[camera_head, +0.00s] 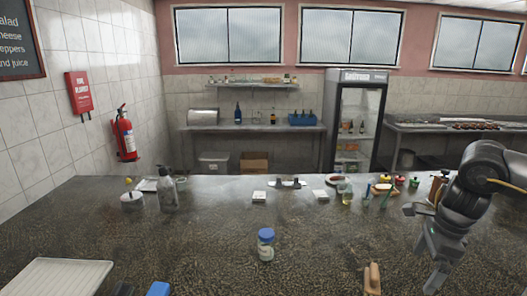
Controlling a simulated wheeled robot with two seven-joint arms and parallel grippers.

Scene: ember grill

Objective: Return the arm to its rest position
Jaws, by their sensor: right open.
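My right arm comes in from the right. Its right gripper (436,272) hangs pointing down over the right part of the dark stone counter (210,245), with its jaws open and nothing seen between them. A tan wooden handle-like object (372,278) lies at the counter's front, left of this gripper and apart from it. My left gripper is not in view.
A blue-lidded jar (266,245) stands mid-counter. A pale ridged tray (55,277) lies front left, near a blue object (158,289). Bottles and small items crowd the back right. The counter around the jar is clear.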

